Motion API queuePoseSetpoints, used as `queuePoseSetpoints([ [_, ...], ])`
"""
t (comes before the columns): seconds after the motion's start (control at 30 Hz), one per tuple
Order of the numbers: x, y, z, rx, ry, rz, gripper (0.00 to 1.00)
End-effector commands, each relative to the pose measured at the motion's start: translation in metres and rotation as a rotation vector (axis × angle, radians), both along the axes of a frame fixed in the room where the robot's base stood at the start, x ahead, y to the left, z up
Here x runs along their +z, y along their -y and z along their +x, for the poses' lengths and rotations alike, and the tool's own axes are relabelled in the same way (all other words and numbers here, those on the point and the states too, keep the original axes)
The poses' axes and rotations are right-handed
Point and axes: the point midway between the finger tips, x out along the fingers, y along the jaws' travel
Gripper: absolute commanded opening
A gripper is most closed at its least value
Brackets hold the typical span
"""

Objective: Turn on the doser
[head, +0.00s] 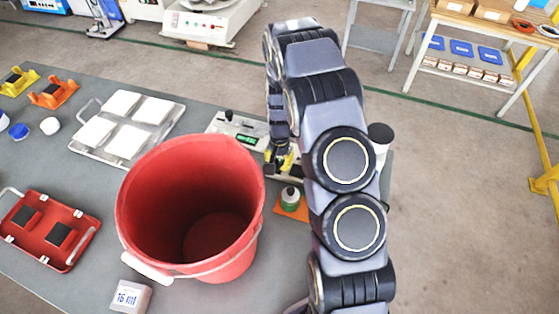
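A pale device with a lit green display (246,139) and a dark knob stands behind the red bucket; it looks like the doser, though I cannot be sure. My gripper (283,162), dark with yellow parts, points down at the right end of this device, close to it. I cannot tell whether it touches, and its fingers are too small and partly hidden to show whether they are open. My arm hides part of the area to the right of the device.
A tall red bucket (190,205) stands in front of the device. A small bottle (291,196) sits on an orange mat to its right.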

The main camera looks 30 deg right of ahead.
Motion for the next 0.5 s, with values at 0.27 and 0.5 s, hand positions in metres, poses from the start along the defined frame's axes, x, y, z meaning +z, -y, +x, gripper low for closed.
queuePoseSetpoints([
  [0.27,-0.0053,-0.0012,-0.0046,0.000,0.053,-0.060,0.00],
  [0.5,-0.0053,0.0002,-0.0039,-0.002,0.050,-0.059,0.00],
])
